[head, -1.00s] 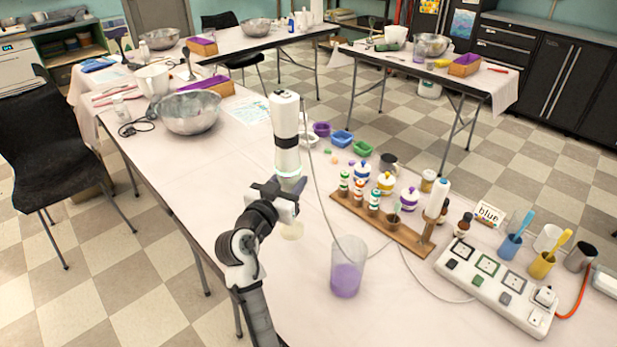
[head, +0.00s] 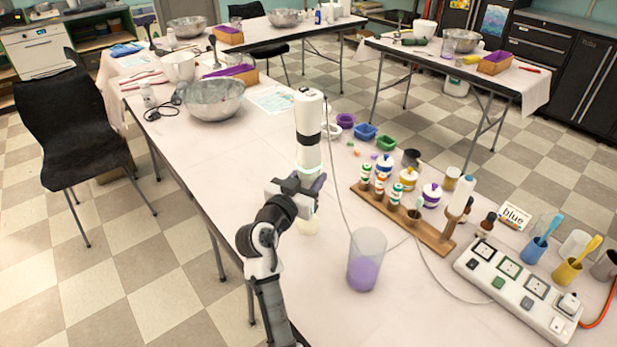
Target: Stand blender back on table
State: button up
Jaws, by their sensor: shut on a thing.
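The blender (head: 309,115), a tall white hand blender with a black band and a cream lower end, stands close to upright at the table's middle left. My gripper (head: 304,190) is shut around its lower body, and the gripper hides part of it. The blender's lower end shows just below the gripper, at or very near the white-covered table (head: 240,155); I cannot tell whether it touches. A thin cord runs from the blender's top past the clear cup toward the power strip.
A clear cup with purple liquid (head: 366,262) stands to the right of my gripper. A wooden rack (head: 405,222) with small bottles and a white power strip (head: 515,290) are further right. A metal bowl (head: 214,100) sits behind left. Bare table lies left of the blender.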

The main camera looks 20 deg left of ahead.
jog(key=shift+f+b, duration=1.75)
jog(key=shift+b, duration=0.2)
jog(key=shift+f+b, duration=0.3)
jog(key=shift+b, duration=0.05)
jog(key=o, duration=1.8)
jog(key=shift+f, duration=0.15)
jog(key=shift+s, duration=0.15)
jog(key=shift+b+v, duration=1.2)
jog(key=shift+v, duration=4.2)
jog(key=shift+a, duration=0.1)
